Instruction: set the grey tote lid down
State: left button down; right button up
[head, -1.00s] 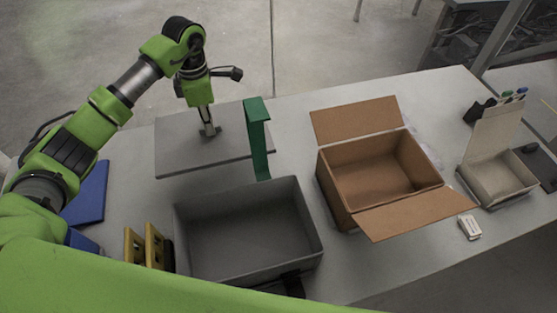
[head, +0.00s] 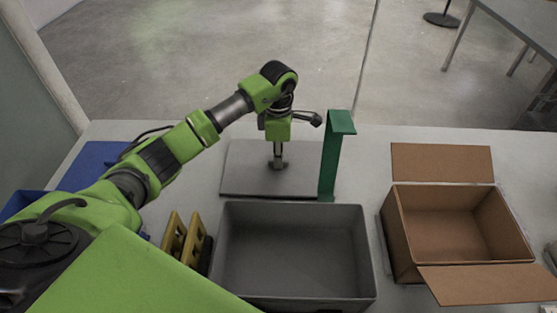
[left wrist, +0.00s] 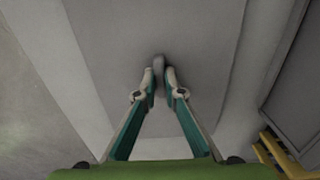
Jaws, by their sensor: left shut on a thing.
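The grey tote lid (head: 243,177) is a flat panel at the back of the table, behind the open grey tote (head: 290,207). My left gripper (head: 278,165) points down at the lid's middle and is shut on its handle. In the left wrist view the lid (left wrist: 155,30) fills the centre, and the two fingertips (left wrist: 160,80) close on a small grey handle (left wrist: 159,66). The lid looks level, at or very near the table top; I cannot tell whether it touches. My right gripper is not in view.
A green upright bracket (head: 331,160) stands at the lid's right edge. An open cardboard box (head: 440,275) is to the right. Yellow-and-black items (head: 183,240) stand left of the tote, and blue panels (head: 90,165) lie at the left. Bare table (head: 365,165) shows between bracket and box.

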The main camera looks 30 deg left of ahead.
pick_arm(q)
jog(key=shift+r, duration=0.1)
jog(key=c, duration=2.1)
grip_release()
jog(key=shift+c, duration=0.2)
notch_tip(320, 180, up, 12)
jog(key=p, duration=0.7)
jog(key=shift+p, duration=0.35)
